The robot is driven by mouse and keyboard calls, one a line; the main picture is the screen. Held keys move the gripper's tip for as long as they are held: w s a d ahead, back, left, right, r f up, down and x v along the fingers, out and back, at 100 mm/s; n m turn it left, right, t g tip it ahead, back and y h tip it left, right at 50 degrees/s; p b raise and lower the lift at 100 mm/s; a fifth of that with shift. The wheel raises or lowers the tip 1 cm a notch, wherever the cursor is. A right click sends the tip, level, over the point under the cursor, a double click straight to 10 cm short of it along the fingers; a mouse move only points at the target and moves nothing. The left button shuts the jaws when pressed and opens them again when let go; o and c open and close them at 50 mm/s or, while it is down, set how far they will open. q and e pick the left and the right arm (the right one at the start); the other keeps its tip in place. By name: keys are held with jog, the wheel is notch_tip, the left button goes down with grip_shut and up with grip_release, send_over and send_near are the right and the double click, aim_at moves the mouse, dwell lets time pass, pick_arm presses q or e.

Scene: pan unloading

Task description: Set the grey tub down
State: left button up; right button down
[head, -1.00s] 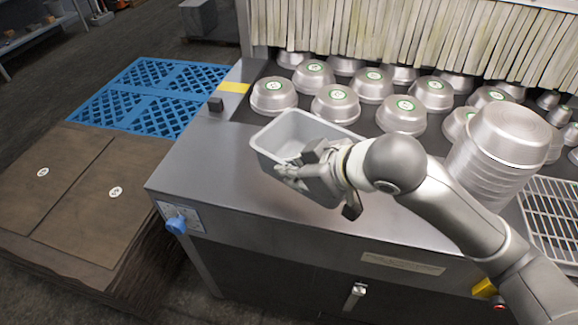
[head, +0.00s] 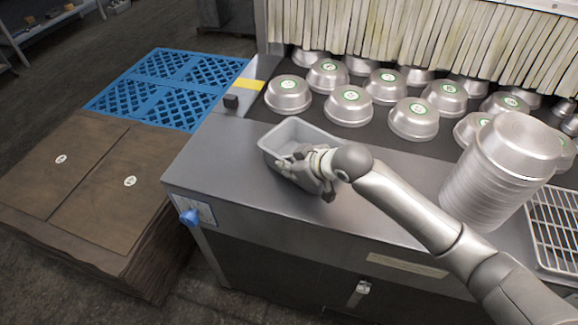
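The grey tub (head: 278,137) is an open, rectangular container, upright over the near metal counter beside the conveyor. It looks to be on the counter top or very close above it; I cannot tell whether it touches. My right gripper (head: 287,165) is at the tub's near side and appears shut on its near wall. The hand hides much of that side and the tub's near right part. The visible inside of the tub looks empty. My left gripper is not in view.
Several upturned metal pans (head: 349,105) stand on the dark conveyor behind the tub. A tall pan stack (head: 490,180) and a wire rack (head: 556,235) are at right. The counter (head: 225,170) is clear left of the tub. Brown sheets (head: 95,190) and a blue pallet (head: 160,90) lie further left.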

jog(key=shift+f, duration=0.45)
jog(key=c, duration=2.2)
grip_release()
jog(key=shift+f, duration=0.25)
jog(key=o, duration=0.6)
jog(key=shift+c, duration=0.2)
jog(key=shift+r, duration=0.15)
